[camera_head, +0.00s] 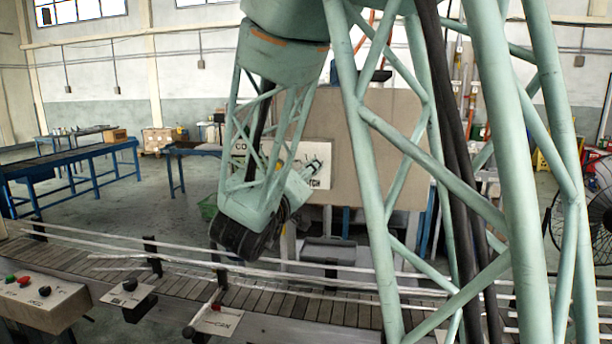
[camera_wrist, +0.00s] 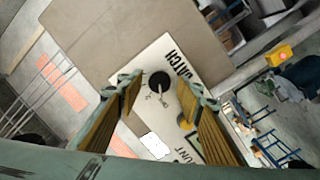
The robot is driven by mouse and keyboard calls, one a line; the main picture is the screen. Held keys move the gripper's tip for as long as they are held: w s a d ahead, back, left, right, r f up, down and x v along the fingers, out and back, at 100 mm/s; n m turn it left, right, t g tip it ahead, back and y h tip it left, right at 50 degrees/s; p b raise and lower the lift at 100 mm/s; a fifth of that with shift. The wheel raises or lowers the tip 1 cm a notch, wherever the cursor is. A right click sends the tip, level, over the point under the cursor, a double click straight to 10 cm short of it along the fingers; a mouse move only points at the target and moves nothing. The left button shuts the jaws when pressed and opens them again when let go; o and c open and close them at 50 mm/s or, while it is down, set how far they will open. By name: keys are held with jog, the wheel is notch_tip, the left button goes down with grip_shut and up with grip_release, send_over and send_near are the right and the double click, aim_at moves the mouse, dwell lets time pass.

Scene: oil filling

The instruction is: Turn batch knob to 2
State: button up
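The batch knob (camera_wrist: 159,79) is a round black knob on a white panel (camera_wrist: 153,55) marked BATCH, in the wrist view. Small marks lie beside it, too small to read, and I cannot tell its setting. My gripper (camera_wrist: 157,97) is open, with one yellow-brown finger on each side of the knob in the picture. I see no contact with the knob. In the head view the panel (camera_head: 318,152) shows behind my arm with part of its lettering, and my gripper and the knob are mostly hidden there.
The panel sits on a large beige board (camera_head: 375,125). A slatted conveyor (camera_head: 180,285) with rails runs across the front. A control box (camera_head: 40,300) with buttons and a black knob box (camera_head: 128,298) stand at the left front. Blue tables (camera_head: 75,160) stand behind at left.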

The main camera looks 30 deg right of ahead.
jog(key=shift+c, duration=0.5)
jog(key=c, duration=0.8)
jog(key=shift+m, duration=0.3)
jog(key=shift+r+m+y+b, duration=0.1)
jog(key=shift+m+y+b, duration=0.3)
jog(key=shift+m+b, duration=2.3)
jog(key=shift+m+p, duration=0.75)
jog(key=shift+m, duration=0.15)
jog(key=o, duration=0.9)
